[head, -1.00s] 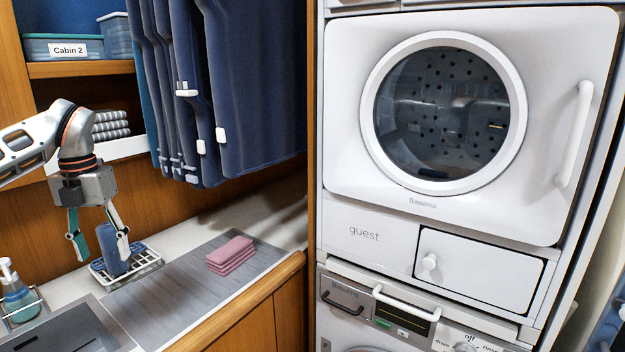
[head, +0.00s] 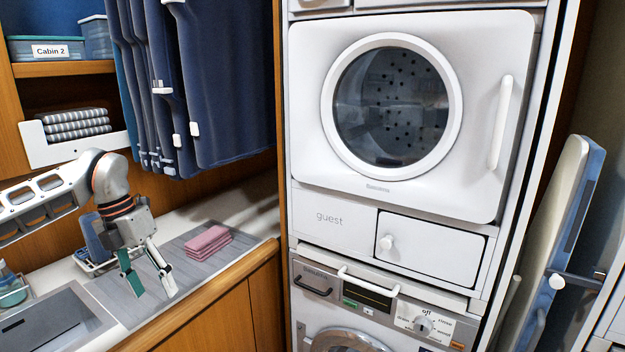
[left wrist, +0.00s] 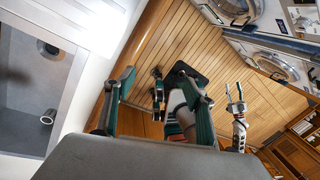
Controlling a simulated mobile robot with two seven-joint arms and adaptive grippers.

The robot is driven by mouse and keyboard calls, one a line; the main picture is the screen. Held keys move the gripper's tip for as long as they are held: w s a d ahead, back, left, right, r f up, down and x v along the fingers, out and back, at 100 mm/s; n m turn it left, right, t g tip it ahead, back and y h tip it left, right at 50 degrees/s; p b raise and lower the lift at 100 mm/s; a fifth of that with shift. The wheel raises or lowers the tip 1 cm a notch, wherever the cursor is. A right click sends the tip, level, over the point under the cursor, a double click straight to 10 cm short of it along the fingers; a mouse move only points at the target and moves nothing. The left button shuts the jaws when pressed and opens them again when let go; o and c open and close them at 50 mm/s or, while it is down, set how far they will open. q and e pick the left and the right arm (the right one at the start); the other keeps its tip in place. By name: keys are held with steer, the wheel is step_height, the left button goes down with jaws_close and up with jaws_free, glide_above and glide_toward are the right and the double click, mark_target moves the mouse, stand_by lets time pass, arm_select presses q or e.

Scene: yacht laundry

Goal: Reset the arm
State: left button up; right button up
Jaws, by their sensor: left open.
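My left gripper (head: 152,288) is open and empty. It points down over the front of the grey counter mat (head: 190,262), in front of the blue item in the wire basket. In the left wrist view its two green-padded fingers stand apart (left wrist: 162,105) with nothing held between them. Beyond them are the wooden floor and parts of my own body. What looks like my right gripper (left wrist: 236,95) shows small at the right of that view; its jaw state is unclear. It does not show in the head view.
The wire basket (head: 97,265) holds a blue item (head: 93,236). Folded pink cloths (head: 208,242) lie on the mat. A sink (head: 48,325) and soap bottle (head: 10,285) are at left. Dark blue garments (head: 220,90) hang above. A dryer (head: 300,130) stands right of the counter.

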arm_select(q)
steer(key=s+d+f+m+g+h, duration=0.1)
steer(key=s+d+f+h, duration=0.2)
steer(key=d, duration=0.8)
steer(key=s+d+f+m+h, duration=0.1)
steer(key=d+f+m+h, duration=0.3)
steer(key=d, duration=0.6)
steer(key=s+d+r+n+t+h, duration=0.1)
steer(key=s+d+n+t+h, duration=0.1)
steer(key=d+n+h, duration=0.5)
steer(key=s+d+n+t+h, duration=0.2)
steer(key=d+h, duration=0.1)
steer(key=d, duration=0.7)
steer(key=a+f+n+t+y, duration=1.1)
steer(key=f+n+t, duration=0.25)
steer(key=n, duration=0.75)
steer(key=s+a+f+n+g+y, duration=0.3)
steer(key=s+a+f+n, duration=0.1)
steer(key=s+f, duration=0.3)
steer(key=s+a+f+n+g+y, duration=0.3)
steer(key=s+a+f, duration=0.3)
steer(key=f, duration=0.6)
steer(key=shift+s+n, duration=0.5)
steer(key=shift+s, duration=0.7)
